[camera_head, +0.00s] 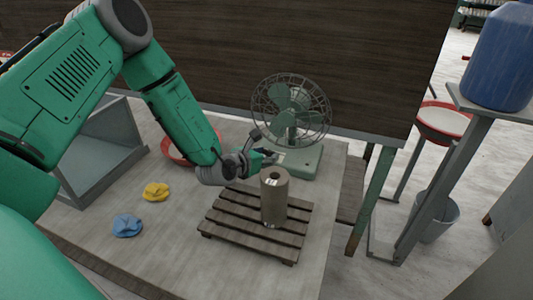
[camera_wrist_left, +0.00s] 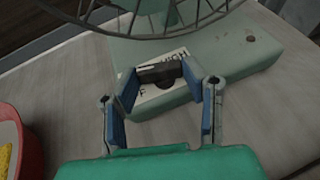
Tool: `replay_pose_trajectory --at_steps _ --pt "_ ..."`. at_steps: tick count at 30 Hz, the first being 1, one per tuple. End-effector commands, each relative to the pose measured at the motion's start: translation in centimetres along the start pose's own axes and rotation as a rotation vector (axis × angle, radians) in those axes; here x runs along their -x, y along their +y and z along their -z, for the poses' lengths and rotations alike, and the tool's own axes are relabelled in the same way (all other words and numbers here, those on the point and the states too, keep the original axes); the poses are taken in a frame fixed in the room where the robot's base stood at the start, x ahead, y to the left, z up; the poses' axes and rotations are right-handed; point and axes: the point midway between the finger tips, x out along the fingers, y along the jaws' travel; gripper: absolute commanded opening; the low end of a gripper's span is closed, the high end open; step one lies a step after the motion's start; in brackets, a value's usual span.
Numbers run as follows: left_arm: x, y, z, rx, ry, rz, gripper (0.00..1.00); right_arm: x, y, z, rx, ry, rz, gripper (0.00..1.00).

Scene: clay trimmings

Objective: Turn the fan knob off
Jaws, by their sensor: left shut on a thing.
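A green desk fan (camera_head: 290,110) with a wire cage stands at the back of the table, its base (camera_head: 305,162) flat on the top. In the left wrist view the dark fan knob (camera_wrist_left: 160,72) sits on a white label on the fan base (camera_wrist_left: 225,55); part of the lettering, "HIGH", is readable. My left gripper (camera_head: 272,156) reaches the front left of the base. In the wrist view its blue-padded fingers (camera_wrist_left: 160,86) are on either side of the knob, shut on it. In the head view the gripper hides the knob. My right gripper is not in view.
A tan cylinder (camera_head: 274,197) stands on a slatted wooden board (camera_head: 240,230) just in front of my left gripper. A red-rimmed bowl (camera_head: 172,153), a yellow cloth (camera_head: 156,192) and a blue cloth (camera_head: 127,226) lie to the left.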

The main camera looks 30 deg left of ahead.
Motion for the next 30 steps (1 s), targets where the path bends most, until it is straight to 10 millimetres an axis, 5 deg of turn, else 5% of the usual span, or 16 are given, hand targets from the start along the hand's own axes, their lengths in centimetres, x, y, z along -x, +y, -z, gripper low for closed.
replay_pose_trajectory --at_steps 8,9,11,23,30 --pt "-0.1 0.2 -0.5 0.001 -0.012 -0.005 0.09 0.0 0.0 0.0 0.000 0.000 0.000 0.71" --pt "-0.1 0.2 -0.5 0.001 -0.012 -0.005 0.45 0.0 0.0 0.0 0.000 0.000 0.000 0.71" --pt "-0.1 0.2 -0.4 0.001 -0.011 -0.004 0.59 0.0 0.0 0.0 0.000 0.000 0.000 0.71" --pt "0.7 0.1 -0.2 0.000 -0.004 -0.001 0.59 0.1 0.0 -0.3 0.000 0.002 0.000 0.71" --pt "5.1 0.1 -0.1 0.003 -0.003 0.000 0.59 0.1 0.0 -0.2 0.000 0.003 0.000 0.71"
